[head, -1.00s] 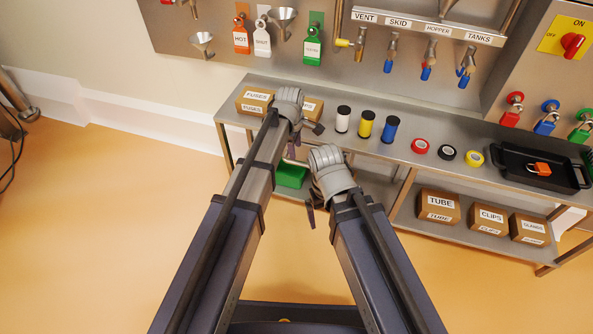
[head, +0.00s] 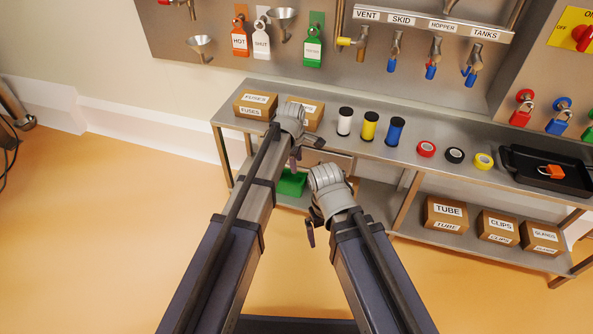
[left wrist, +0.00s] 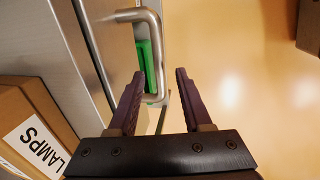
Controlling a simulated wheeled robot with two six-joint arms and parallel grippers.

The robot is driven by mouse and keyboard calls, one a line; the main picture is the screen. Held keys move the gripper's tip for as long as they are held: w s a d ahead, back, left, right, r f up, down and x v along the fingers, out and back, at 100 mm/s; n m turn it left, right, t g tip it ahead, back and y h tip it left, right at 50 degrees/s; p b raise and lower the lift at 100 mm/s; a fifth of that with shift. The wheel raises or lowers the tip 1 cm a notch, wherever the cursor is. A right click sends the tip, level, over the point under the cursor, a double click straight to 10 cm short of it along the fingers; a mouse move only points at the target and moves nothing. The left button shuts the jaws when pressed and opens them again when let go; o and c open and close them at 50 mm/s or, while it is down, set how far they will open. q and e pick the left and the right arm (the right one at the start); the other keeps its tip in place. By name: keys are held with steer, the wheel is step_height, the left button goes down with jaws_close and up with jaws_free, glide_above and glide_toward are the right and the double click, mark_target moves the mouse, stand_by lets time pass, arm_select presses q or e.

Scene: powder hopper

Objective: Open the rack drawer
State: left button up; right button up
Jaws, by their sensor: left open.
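The rack drawer (head: 338,160) shows as a plain metal front under the bench top, partly hidden behind my left arm. In the left wrist view its bar handle (left wrist: 152,30) stands out from a steel front (left wrist: 108,40). My left gripper (left wrist: 160,75) is open, with one dark finger on each side of the handle's long bar in the picture. I cannot tell whether the bar is fully between the fingers in depth. In the head view my left gripper (head: 302,147) is at the drawer's left part. My right gripper (head: 310,232) hangs low in front; its jaws are mostly hidden.
The bench top (head: 300,138) holds a fuses box (head: 255,104), spools, tape rolls and a black tray (head: 520,172). A green bin (head: 291,182) and boxes stand on the lower shelf. A lamps box (left wrist: 35,130) is close to my left gripper. The floor in front is clear.

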arm_select(q)
steer(key=shift+w+f+b, duration=0.15)
steer(key=shift+f+b, duration=0.25)
steer(key=shift+f, duration=0.4)
steer(key=shift+r, duration=0.1)
jaws_close()
stand_by(0.8)
